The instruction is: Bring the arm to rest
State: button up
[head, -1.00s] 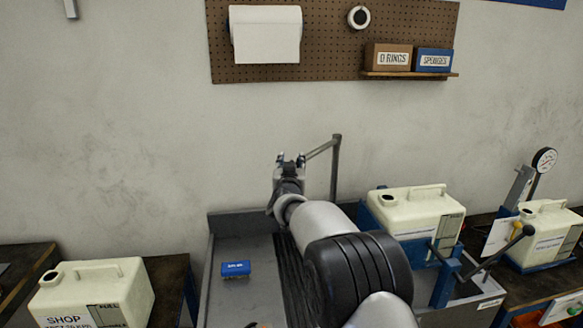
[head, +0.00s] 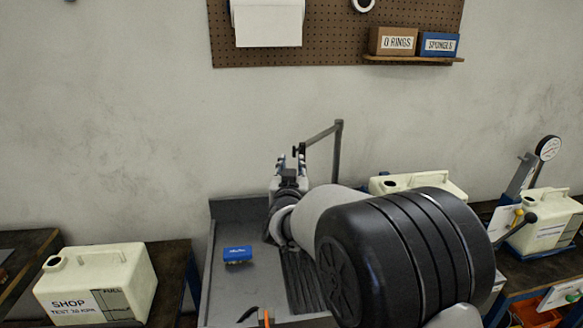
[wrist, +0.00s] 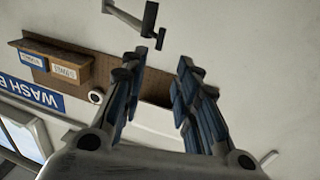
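My gripper (head: 290,158) is above the back of a grey sink-like bench, pointing up and away toward the wall. In the wrist view my gripper (wrist: 161,58) shows two blue-padded fingers apart with nothing between them. It is open and empty. My arm reaches over the bench from the lower right, its large black joint hiding part of the middle and right of the bench.
A grey faucet post (head: 338,165) stands close to the right of my gripper. A blue sponge-like block (head: 237,254) lies on the grey bench (head: 222,290). Cream tanks stand left (head: 130,270), behind my arm (head: 440,188) and far right (head: 545,215). A pegboard (head: 340,40) hangs above.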

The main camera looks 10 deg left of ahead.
jog(key=s+d+r+g+y, duration=0.15)
jog(key=s+d+g, duration=0.45)
jog(key=s+d, duration=0.9)
jog(key=s+d+f+g+h, duration=0.1)
jog(key=s+d+f+g, duration=0.1)
jog(key=s, duration=0.8)
jog(key=s+d+f+m+g+h, duration=0.1)
jog(key=s+d+f, duration=0.3)
jog(key=s, duration=0.7)
jog(key=s+d+f+g+h, duration=0.1)
jog(key=s+d+f+g, duration=0.2)
jog(key=s, duration=0.8)
jog(key=shift+d+f+g+h, duration=0.15)
jog(key=shift+d+g+h, duration=0.35)
jog(key=shift+d, duration=0.75)
jog(key=shift+w, duration=0.1)
